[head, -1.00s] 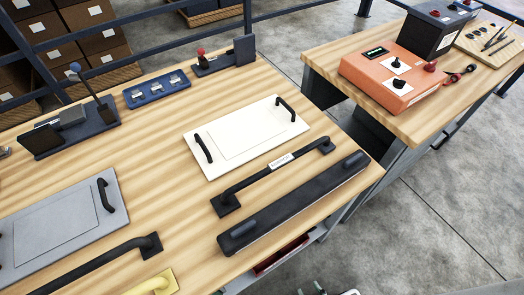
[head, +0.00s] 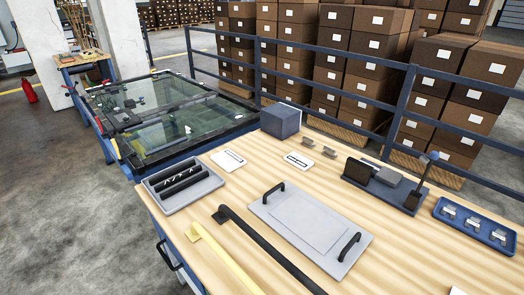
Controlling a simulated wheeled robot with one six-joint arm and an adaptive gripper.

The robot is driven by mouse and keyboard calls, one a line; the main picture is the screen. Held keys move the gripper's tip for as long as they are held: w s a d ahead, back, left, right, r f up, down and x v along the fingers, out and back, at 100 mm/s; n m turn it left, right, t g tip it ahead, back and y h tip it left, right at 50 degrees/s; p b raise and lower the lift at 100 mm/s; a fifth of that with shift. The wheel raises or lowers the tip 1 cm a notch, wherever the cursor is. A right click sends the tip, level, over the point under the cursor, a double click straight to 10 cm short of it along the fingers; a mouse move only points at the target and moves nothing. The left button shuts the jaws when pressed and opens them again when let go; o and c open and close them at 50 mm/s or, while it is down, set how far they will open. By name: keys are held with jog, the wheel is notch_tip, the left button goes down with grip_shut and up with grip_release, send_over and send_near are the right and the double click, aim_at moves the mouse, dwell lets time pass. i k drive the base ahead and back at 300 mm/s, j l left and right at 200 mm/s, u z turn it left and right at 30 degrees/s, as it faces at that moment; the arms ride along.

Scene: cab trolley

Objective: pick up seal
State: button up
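I cannot tell for certain which thing is the seal. A grey tray (head: 207,189) at the left end of the wooden workbench holds several black, bar-like pieces (head: 182,177) lying side by side. A long black handle bar (head: 268,250) and a yellow bar (head: 216,255) lie on the bench in front of it. My gripper is not in view.
A grey panel (head: 300,228) with two black handles lies mid-bench. Behind it are a dark block (head: 281,120), white cards (head: 299,161), a lever stand (head: 385,185) and a blue tray (head: 478,224). A glass-topped table (head: 160,118) stands beyond. Blue railing (head: 330,87) runs behind.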

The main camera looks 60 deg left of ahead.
aim_at(159, 178)
jog(key=u, duration=2.15)
